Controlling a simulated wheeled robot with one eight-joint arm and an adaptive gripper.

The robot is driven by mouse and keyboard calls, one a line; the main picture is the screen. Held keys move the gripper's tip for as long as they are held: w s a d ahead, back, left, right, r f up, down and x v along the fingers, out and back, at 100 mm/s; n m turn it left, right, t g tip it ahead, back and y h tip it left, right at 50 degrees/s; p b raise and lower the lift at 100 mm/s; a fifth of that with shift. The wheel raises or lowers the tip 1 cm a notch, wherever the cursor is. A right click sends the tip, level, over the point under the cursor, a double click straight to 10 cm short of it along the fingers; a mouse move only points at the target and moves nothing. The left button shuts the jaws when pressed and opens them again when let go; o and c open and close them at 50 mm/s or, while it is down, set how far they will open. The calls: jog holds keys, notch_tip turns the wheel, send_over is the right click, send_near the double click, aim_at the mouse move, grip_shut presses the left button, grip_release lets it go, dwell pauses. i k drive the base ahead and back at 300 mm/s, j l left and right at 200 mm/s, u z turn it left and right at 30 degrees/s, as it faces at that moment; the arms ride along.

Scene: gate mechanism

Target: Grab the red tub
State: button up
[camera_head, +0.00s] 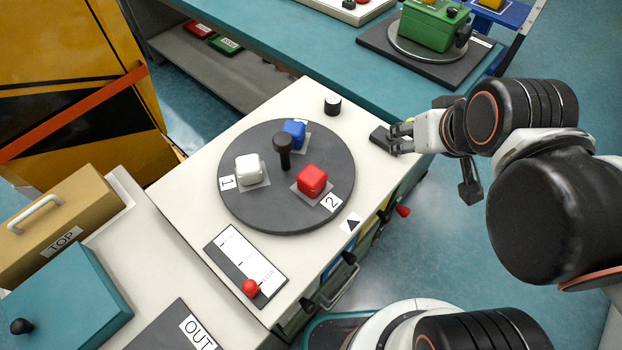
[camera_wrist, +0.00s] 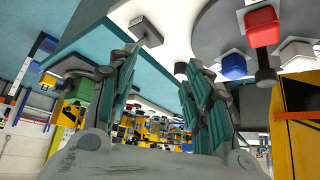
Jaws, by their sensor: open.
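The red tub (camera_head: 311,180) sits on the dark round turntable (camera_head: 248,213), on a grey square beside the label 2. It also shows in the wrist view (camera_wrist: 262,27) near the top right. A white tub (camera_head: 248,169) sits beside label 1, and a blue tub (camera_head: 295,131) sits at the far side of the turntable. My gripper (camera_head: 396,138) is to the right of the turntable, by the table's right edge, apart from the red tub. In the wrist view the fingers (camera_wrist: 155,95) are spread with nothing between them.
A black knob (camera_head: 283,148) stands up at the turntable's middle. A small black cylinder (camera_head: 332,104) stands behind it. A slider panel with a red knob (camera_head: 250,288) lies in front. A green box (camera_head: 428,25) stands on the back bench. A yellow cabinet (camera_head: 60,70) stands at left.

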aim_at(312, 181)
jog(key=u, duration=0.75)
jog(key=k+u, duration=0.35)
jog(key=k, duration=0.2)
jog(key=k+j+u, duration=0.1)
jog(key=k+u, duration=0.25)
jog(key=k, duration=0.15)
jog(key=k+j, duration=0.1)
jog(key=k, duration=0.2)
